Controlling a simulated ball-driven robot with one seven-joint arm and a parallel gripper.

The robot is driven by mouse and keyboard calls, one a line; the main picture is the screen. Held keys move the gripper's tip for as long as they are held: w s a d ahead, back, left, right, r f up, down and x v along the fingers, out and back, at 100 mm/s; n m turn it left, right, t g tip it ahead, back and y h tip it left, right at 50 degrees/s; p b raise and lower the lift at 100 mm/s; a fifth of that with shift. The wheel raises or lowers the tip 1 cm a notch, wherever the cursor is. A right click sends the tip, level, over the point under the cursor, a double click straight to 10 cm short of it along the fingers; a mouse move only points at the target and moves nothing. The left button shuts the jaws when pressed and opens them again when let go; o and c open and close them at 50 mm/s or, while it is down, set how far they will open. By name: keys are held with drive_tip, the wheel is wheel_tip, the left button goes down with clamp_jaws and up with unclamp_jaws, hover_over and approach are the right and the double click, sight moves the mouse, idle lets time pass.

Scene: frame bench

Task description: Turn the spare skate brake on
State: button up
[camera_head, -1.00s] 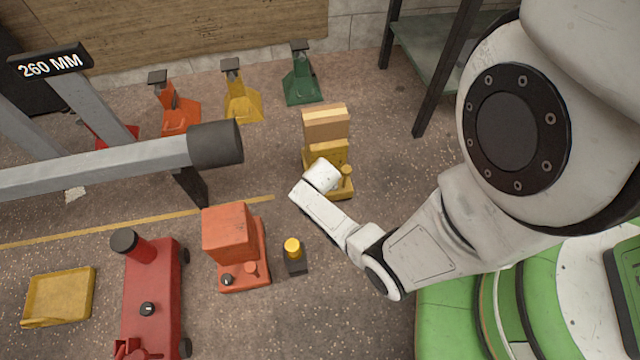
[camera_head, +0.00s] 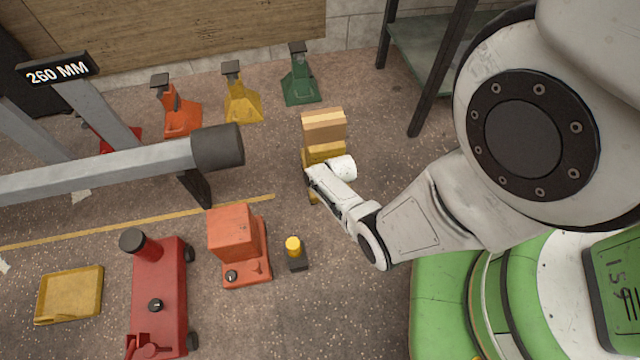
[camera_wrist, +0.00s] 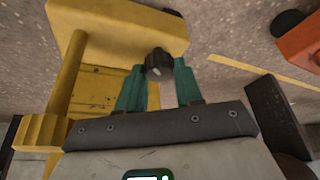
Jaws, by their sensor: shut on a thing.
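A yellow skate (camera_head: 322,153) stands on the floor near the picture's middle. Its near part is hidden by my arm in the head view. My gripper (camera_wrist: 158,80) is over it. In the wrist view, its two green fingers are shut on a black knob (camera_wrist: 157,62) with a pale mark, one finger on each side. The knob sits beside the skate's yellow body (camera_wrist: 120,25) and a yellow post. In the head view the fingers and this knob are mostly hidden. An orange skate (camera_head: 232,232) with its own dark knob (camera_head: 231,275) stands to the lower left, apart from my gripper.
A tan block (camera_head: 323,125) sits on the yellow skate. A small yellow-capped black item (camera_head: 293,247), a red jack (camera_head: 160,290) and a yellow tray (camera_head: 70,294) are on the floor. A grey beam (camera_head: 100,168) reaches in from the left. Several jack stands (camera_head: 300,85) line the back.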

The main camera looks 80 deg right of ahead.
idle(0.4)
drive_tip(key=o, duration=1)
drive_tip(key=shift+o, duration=0.2)
drive_tip(key=p+v, duration=0.6)
drive_tip(key=v, duration=0.4)
drive_tip(key=shift+r+p, duration=0.4)
drive_tip(key=shift+s, duration=0.1)
